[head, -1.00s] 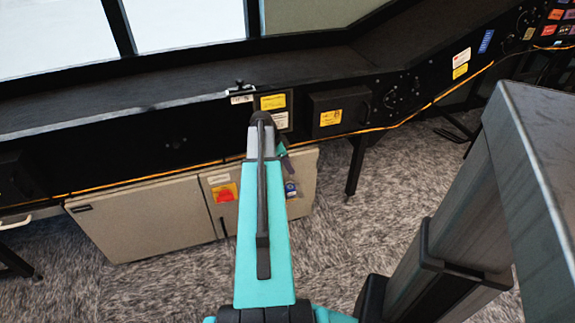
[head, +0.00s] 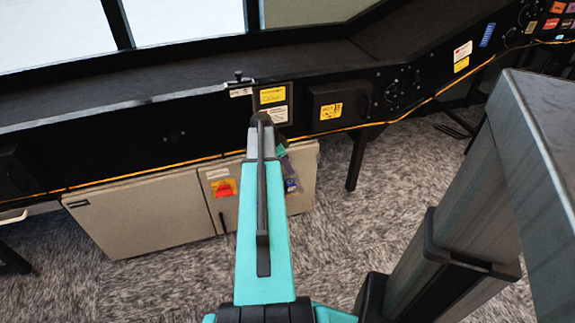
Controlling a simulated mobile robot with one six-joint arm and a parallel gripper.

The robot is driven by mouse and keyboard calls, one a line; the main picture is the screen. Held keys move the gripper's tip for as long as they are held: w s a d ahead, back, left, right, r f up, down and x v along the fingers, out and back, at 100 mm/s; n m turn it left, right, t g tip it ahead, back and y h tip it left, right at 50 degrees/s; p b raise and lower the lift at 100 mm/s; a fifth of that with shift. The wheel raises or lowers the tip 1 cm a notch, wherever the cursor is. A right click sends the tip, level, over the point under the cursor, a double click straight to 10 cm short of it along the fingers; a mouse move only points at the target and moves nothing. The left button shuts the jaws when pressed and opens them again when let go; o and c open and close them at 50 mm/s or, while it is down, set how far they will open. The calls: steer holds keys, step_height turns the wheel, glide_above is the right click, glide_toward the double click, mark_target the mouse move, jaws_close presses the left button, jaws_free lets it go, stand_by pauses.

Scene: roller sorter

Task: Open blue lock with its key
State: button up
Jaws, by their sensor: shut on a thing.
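My teal arm runs up the middle of the head view and hides most of what is behind it. Part of my gripper (head: 289,174) shows to the right of the arm, in front of the right part of the beige cabinet (head: 140,222). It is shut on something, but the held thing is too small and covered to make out. A small blue patch (head: 291,186) shows at the gripper's lower end, perhaps the blue lock. I cannot tell whether it touches the gripper. No key is clearly visible.
The black sorter frame (head: 140,145) runs above the cabinet, with an orange cable along its lower edge. A red and yellow switch (head: 223,187) is on the cabinet front. A black leg (head: 356,165) stands to the right. Carpet lies open in front.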

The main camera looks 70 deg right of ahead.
steer(key=shift+f+b, duration=1.2)
steer(key=shift+f, duration=0.8)
steer(key=shift+s+a+n+t+h+b, duration=0.15)
steer(key=shift+n+t+h+b, duration=0.2)
steer(key=shift+n, duration=0.85)
steer(key=shift+r+n+t+h+p, duration=0.2)
steer(key=shift+n+t+p, duration=0.3)
steer(key=shift+n, duration=0.7)
steer(key=shift+s+f+n+t+h+p, duration=0.15)
steer(key=shift+n+t+p, duration=0.4)
steer(key=shift+n, duration=0.85)
steer(key=shift+s+r+n+t+h+p, duration=0.1)
steer(key=shift+n+t+p, duration=0.45)
steer(key=shift+n, duration=0.85)
steer(key=shift+f, duration=0.1)
steer(key=shift+r+p, duration=1.65)
steer(key=shift+r, duration=0.9)
